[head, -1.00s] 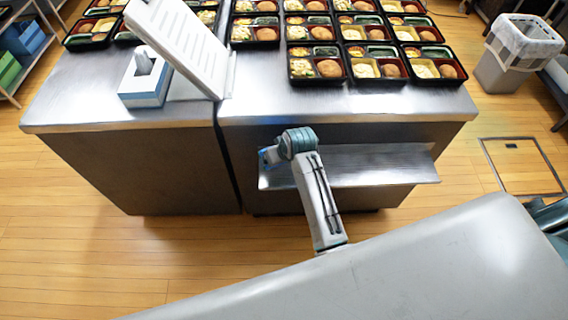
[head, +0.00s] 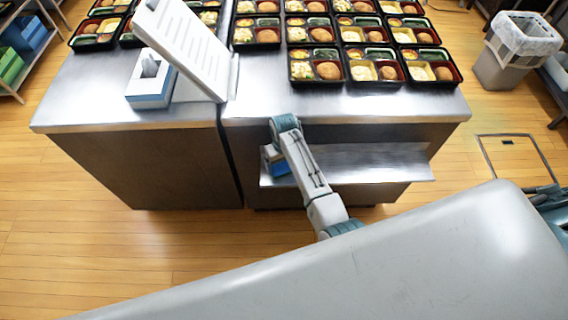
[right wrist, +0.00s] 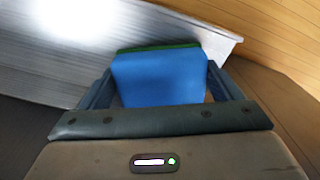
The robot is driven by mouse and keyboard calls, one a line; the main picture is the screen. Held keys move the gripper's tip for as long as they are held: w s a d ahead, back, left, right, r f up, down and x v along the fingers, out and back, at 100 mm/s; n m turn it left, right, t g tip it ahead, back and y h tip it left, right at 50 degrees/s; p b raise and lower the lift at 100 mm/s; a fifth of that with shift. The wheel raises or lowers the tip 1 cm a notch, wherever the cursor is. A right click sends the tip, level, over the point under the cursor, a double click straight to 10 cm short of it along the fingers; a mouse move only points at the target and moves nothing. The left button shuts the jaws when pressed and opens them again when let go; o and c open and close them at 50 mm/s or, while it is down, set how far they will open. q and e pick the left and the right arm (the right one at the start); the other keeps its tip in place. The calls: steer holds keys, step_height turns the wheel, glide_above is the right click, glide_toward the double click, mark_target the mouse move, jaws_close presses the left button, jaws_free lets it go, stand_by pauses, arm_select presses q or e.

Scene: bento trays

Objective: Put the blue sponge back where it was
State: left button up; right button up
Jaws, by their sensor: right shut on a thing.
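The blue sponge (right wrist: 158,82) has a green far edge and sits between the fingers of my right gripper (right wrist: 160,70) in the right wrist view. My right gripper is shut on it. In the head view, the sponge (head: 281,168) shows as a small blue patch beside my right gripper (head: 270,158), at the left end of the metal shelf (head: 375,160) on the counter's front. I cannot tell whether the sponge touches the shelf. My left gripper is not in view.
The steel counter (head: 330,105) holds several bento trays (head: 317,68). A white slanted board (head: 185,45) and a blue-and-white box (head: 149,85) stand on its left part. The shelf's middle and right look bare. A bin (head: 518,50) stands at the far right.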

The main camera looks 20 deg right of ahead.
steer(key=shift+f, duration=0.7)
steer(key=o, duration=0.7)
step_height(320, 180, up, 12)
steer(key=shift+r+b, duration=0.1)
steer(key=shift+b, duration=0.25)
